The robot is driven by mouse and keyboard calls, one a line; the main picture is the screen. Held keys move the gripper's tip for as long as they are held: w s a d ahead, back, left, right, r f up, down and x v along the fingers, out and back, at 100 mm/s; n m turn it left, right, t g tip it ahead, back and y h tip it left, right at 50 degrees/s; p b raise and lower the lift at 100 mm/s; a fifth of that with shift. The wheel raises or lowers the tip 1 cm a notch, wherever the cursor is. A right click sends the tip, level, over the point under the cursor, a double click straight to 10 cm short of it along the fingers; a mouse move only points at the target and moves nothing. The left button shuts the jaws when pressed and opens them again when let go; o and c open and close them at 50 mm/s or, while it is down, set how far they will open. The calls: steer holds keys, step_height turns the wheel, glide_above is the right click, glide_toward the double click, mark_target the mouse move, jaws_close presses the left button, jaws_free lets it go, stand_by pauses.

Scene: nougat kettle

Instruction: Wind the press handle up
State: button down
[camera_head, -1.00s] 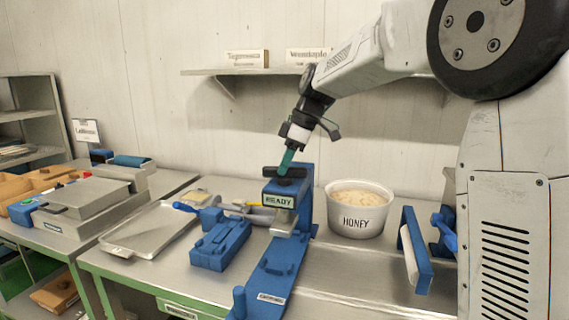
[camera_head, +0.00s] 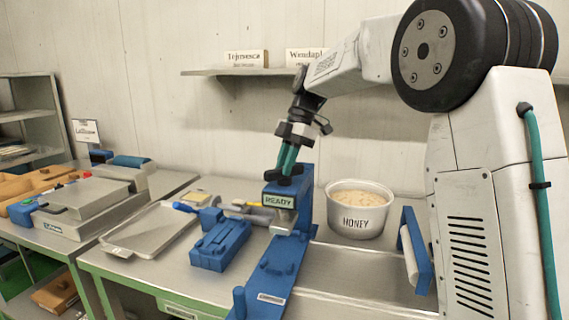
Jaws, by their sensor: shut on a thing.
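The blue press (camera_head: 306,190) stands on the metal table, with a READY label on its head and a long blue base (camera_head: 268,285) reaching toward the front edge. The dark press handle (camera_head: 279,178) sits on top of the head and is partly hidden by my fingers. My gripper (camera_head: 286,170) comes down from above with green fingers, tilted a little, and is shut on the handle.
A blue fixture (camera_head: 220,244) and a metal tray (camera_head: 150,230) lie to the left. A shelf (camera_head: 250,72) with name signs hangs on the wall behind.

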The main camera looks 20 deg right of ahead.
steer(key=shift+w+r, duration=0.1)
stand_by(0.3)
steer(key=c, duration=1.3)
jaws_free()
steer(key=v, duration=0.7)
steer(key=shift+w+d+r, duration=0.15)
steer(key=shift+d+r, duration=0.1)
steer(key=shift+r, duration=0.05)
